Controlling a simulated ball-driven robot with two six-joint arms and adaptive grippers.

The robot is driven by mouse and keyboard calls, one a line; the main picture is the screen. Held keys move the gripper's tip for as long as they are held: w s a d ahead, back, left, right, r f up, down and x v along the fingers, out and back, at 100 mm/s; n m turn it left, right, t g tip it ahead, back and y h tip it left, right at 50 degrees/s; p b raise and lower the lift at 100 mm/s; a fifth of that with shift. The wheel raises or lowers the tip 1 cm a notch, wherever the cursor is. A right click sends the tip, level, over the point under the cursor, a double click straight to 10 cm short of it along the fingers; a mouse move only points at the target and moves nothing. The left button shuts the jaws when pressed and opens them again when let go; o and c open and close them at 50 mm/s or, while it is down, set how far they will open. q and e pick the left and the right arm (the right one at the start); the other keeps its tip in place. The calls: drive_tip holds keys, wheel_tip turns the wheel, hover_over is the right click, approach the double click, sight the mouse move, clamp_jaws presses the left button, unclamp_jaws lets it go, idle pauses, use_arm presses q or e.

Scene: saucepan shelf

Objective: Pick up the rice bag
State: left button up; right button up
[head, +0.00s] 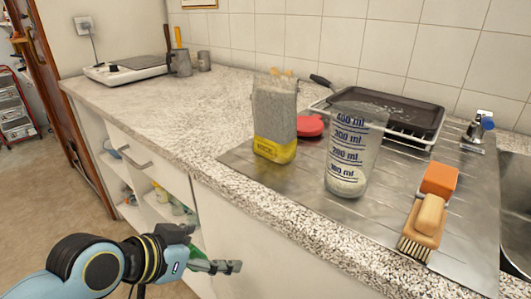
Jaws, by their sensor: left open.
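An upright packet with a speckled grey-white upper part and a yellow lower part, which looks like the rice bag (274,112), stands on the metal draining board left of the measuring cup. My left gripper (238,267) is open and empty. It is low in front of the counter, below and to the left of the packet and well apart from it. My right gripper is not in view.
A clear measuring cup (352,155) stands close to the packet's right. A red object (310,125) lies behind it. A dark pan (390,110), orange sponge (439,180) and brush (424,222) are to the right. The counter (165,105) to the left is largely clear.

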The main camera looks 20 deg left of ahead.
use_arm(q)
drive_tip(key=w+d+r+m+t+h, duration=0.1)
drive_tip(key=d+r, duration=0.1)
drive_tip(key=r, duration=0.6)
drive_tip(key=w+d+r+m+t+h, duration=0.1)
drive_tip(key=d+r+t+h, duration=0.1)
drive_tip(key=r, duration=0.7)
drive_tip(key=t, duration=0.4)
approach(267, 101)
drive_tip(key=w, duration=0.2)
drive_tip(key=x, duration=0.4)
drive_tip(key=shift+w+d+p, duration=0.3)
drive_tip(key=shift+p, duration=0.1)
drive_tip(key=x, duration=0.5)
drive_tip(key=shift+w+d+p, duration=0.25)
drive_tip(key=shift+d+p, duration=0.05)
drive_tip(key=shift+p, duration=0.05)
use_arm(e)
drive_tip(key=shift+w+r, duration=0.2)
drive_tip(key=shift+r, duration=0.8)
use_arm(q)
drive_tip(key=shift+c, duration=0.4)
drive_tip(key=c, duration=1.2)
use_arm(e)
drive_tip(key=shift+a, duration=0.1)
use_arm(q)
drive_tip(key=shift+c, duration=0.2)
